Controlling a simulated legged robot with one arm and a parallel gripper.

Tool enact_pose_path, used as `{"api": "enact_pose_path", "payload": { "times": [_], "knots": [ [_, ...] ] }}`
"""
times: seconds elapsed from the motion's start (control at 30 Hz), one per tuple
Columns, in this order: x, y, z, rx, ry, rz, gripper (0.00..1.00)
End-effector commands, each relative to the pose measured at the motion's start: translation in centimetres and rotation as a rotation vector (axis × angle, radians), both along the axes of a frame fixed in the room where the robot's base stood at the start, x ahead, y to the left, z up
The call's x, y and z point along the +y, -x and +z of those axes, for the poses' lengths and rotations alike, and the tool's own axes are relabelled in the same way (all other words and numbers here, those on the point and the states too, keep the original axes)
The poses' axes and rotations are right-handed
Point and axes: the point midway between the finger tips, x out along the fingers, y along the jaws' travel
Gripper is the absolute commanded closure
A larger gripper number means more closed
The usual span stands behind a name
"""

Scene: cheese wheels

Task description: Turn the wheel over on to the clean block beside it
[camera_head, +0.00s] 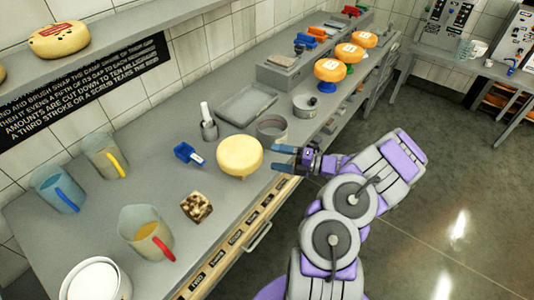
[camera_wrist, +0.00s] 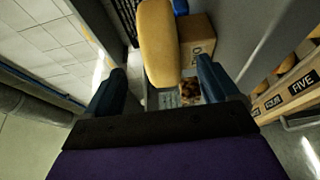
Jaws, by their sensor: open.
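The pale yellow cheese wheel (camera_head: 240,154) lies flat near the front edge of the grey bench. It also shows edge-on in the wrist view (camera_wrist: 159,42), which is rolled sideways. A wooden block (camera_wrist: 197,38) with dark lettering shows against the wheel's underside there; the wheel hides most of it in the head view. I cannot make out a separate clean block beside the wheel. My gripper (camera_head: 280,159) is open and empty, just right of the wheel. In the wrist view, its blue fingers (camera_wrist: 161,78) stand apart, with the wheel ahead between them and a visible gap.
A brown-and-cream speckled cube (camera_head: 196,207) and a jug with a red handle (camera_head: 146,235) stand nearer. Orange wheels (camera_head: 330,70) stand farther along. The floor right is clear.

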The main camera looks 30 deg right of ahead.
Motion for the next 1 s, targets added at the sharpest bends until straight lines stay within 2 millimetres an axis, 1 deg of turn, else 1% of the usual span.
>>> {"api": "enact_pose_path", "payload": {
  "times": [0.03,0.1,0.3,0.5,0.7,0.93,1.0],
  "knots": [
    [-1.0,0.9,0.2,0.001,0.001,-0.004,0.12],
    [-2.1,2.0,0.1,0.003,0.003,-0.005,0.12],
    [-5.0,5.2,0.1,0.002,0.003,-0.003,0.12],
    [-7.0,7.4,0.0,0.001,0.0,-0.001,0.12],
    [-8.0,8.4,-0.1,0.002,0.002,-0.001,0.12],
    [-8.0,8.4,0.0,0.0,0.003,0.001,0.12],
    [-7.6,8.1,0.3,-0.009,0.013,0.013,0.12]
  ]
}}
